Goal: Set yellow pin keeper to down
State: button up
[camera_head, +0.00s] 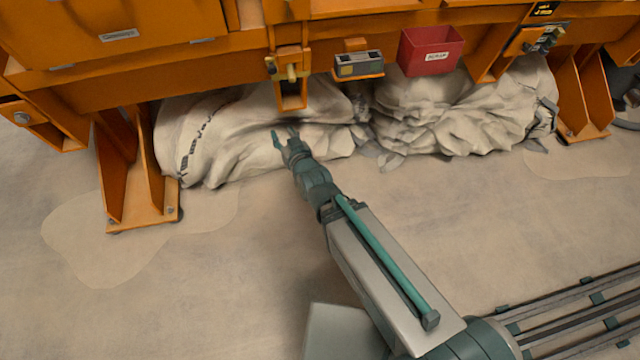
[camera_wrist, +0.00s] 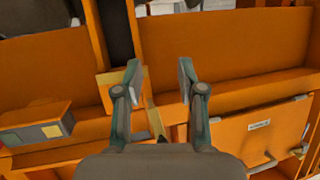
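The yellow pin keeper (camera_head: 291,72) is a small brass-yellow piece on an orange bracket hanging from the machine's front beam. I cannot clearly tell its setting. In the wrist view a yellowish strip (camera_wrist: 154,118), likely the keeper, shows between the finger bases, its lower part hidden by my gripper body. My gripper (camera_head: 285,136) is open and empty, below the bracket in the head view, in front of the pale sacks. In the wrist view the two fingers of my gripper (camera_wrist: 158,70) are spread apart with nothing between the tips.
A grey box with a yellow patch (camera_head: 358,65) and a red scrap bin (camera_head: 430,52) are right of the bracket. Pale sacks (camera_head: 235,140) bulge below the orange beam. Orange legs (camera_head: 140,180) stand on both sides. The floor in front is clear.

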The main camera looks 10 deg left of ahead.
jog(key=s+d+f+g+h+p, duration=0.1)
jog(key=s+d+f+g+h, duration=0.1)
jog(key=d+f, duration=0.3)
jog(key=s+d+f+g+h+p, duration=0.1)
jog(key=s+d+f+g+h, duration=0.1)
jog(key=d+f, duration=0.4)
jog(key=shift+s+f+m+g+h+p, duration=0.4)
jog(key=shift+s+f+g, duration=0.3)
jog(key=shift+f+g, duration=0.95)
jog(key=shift+f+t, duration=0.4)
jog(key=shift+t, duration=0.05)
